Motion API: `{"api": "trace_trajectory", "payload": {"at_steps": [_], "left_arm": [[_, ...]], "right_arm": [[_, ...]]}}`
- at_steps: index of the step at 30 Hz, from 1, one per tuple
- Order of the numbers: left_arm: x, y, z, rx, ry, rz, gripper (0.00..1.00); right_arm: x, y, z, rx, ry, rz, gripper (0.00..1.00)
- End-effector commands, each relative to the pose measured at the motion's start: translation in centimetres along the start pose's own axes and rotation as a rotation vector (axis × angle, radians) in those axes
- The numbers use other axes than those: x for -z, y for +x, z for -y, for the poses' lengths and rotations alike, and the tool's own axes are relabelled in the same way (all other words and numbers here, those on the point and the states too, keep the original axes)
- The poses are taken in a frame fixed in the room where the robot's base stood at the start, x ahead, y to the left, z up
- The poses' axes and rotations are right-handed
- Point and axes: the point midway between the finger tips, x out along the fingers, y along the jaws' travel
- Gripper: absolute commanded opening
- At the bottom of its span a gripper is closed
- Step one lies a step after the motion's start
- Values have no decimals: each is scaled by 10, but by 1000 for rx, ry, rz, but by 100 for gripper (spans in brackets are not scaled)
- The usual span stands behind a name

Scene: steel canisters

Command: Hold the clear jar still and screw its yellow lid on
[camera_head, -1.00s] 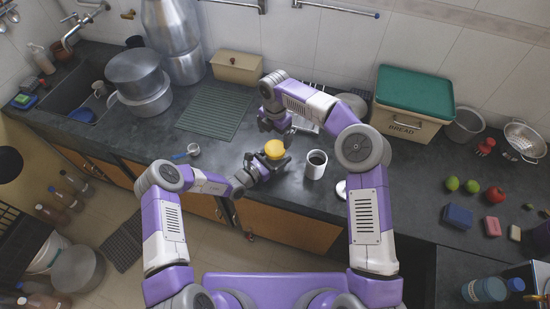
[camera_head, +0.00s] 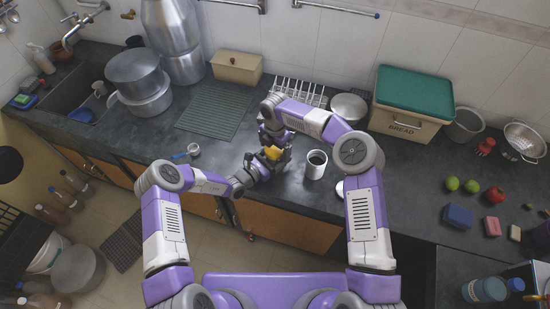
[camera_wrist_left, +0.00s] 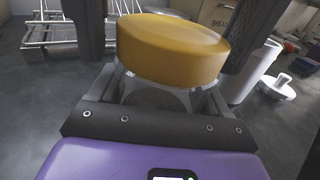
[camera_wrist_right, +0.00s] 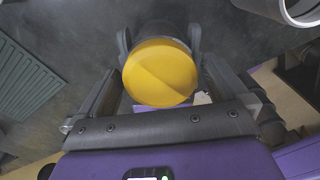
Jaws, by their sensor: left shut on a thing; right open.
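The yellow lid (camera_head: 272,153) sits on top of the clear jar; I cannot tell how tightly. In the left wrist view the lid (camera_wrist_left: 170,48) is large, with a little of the clear jar (camera_wrist_left: 168,90) under it. My left gripper (camera_head: 262,168) is shut on the jar, low on its body. My right gripper (camera_head: 271,147) is open, with one finger on each side of the lid. The right wrist view shows the lid (camera_wrist_right: 160,72) between those fingers. Most of the jar is hidden by the lid and grippers.
A wire rack (camera_head: 298,92) and a green ribbed mat (camera_head: 213,112) lie behind. The bread bin (camera_head: 411,103) stands at back right.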

Motion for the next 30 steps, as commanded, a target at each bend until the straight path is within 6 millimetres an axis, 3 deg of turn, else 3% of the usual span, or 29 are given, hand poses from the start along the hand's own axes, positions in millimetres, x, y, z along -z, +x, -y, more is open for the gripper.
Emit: {"api": "trace_trajectory", "payload": {"at_steps": [8,19,25,30], "left_arm": [[0,0,0,0,0,0,0],[0,0,0,0,0,0,0],[0,0,0,0,0,0,0],[0,0,0,0,0,0,0]], "right_arm": [[0,1,0,0,0,0,98],[0,1,0,0,0,0,44],[0,0,-1,-1,125,3,43],[0,0,0,0,470,5,46]]}}
